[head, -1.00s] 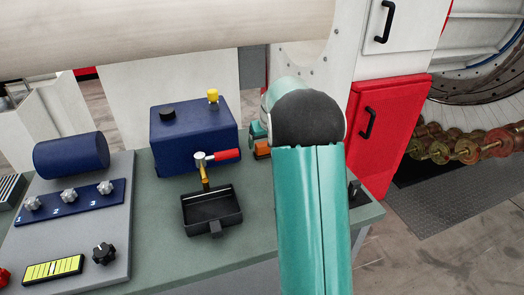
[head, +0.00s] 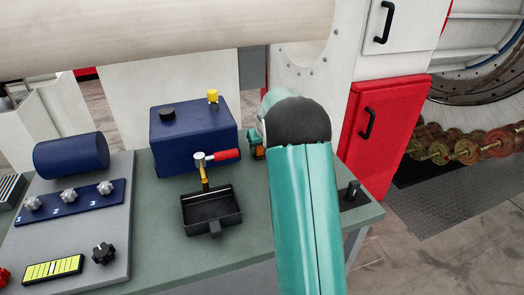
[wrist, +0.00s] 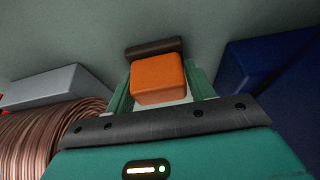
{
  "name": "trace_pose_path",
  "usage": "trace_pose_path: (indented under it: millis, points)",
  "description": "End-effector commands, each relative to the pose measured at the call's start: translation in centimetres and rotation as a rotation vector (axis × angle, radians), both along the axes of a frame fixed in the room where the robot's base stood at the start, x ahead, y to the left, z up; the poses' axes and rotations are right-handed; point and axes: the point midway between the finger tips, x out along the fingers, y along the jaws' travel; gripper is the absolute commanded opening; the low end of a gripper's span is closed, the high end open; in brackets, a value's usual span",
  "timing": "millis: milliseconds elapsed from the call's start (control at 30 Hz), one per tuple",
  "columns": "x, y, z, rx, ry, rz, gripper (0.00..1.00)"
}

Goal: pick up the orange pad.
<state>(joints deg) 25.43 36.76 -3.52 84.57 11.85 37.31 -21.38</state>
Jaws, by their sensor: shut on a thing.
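The orange pad (wrist: 157,80) is a small block with rounded edges. In the wrist view it sits between the two green fingers of my gripper (wrist: 160,92), which is shut on it. In the head view only a sliver of orange (head: 259,152) shows beside my arm, right of the dark blue box (head: 193,139). My arm hides most of the gripper there. I cannot tell whether the pad is clear of the surface under it.
In the wrist view a copper coil (wrist: 45,142) and a grey block (wrist: 58,86) lie left, and a blue body (wrist: 268,65) stands right. On the green bench (head: 255,235) are a black tray (head: 211,212), a red-handled valve (head: 224,155) and a small black fitting (head: 353,192).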

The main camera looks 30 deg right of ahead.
Motion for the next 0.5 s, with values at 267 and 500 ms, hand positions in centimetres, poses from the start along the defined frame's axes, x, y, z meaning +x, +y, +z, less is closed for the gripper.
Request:
trace_pose_path:
  millis: [267,500]
  points:
    - [0.0,0.0,1.7,-0.001,-0.002,0.001,0.31]
    - [0.1,0.0,6.6,-0.002,-0.004,0.001,0.31]
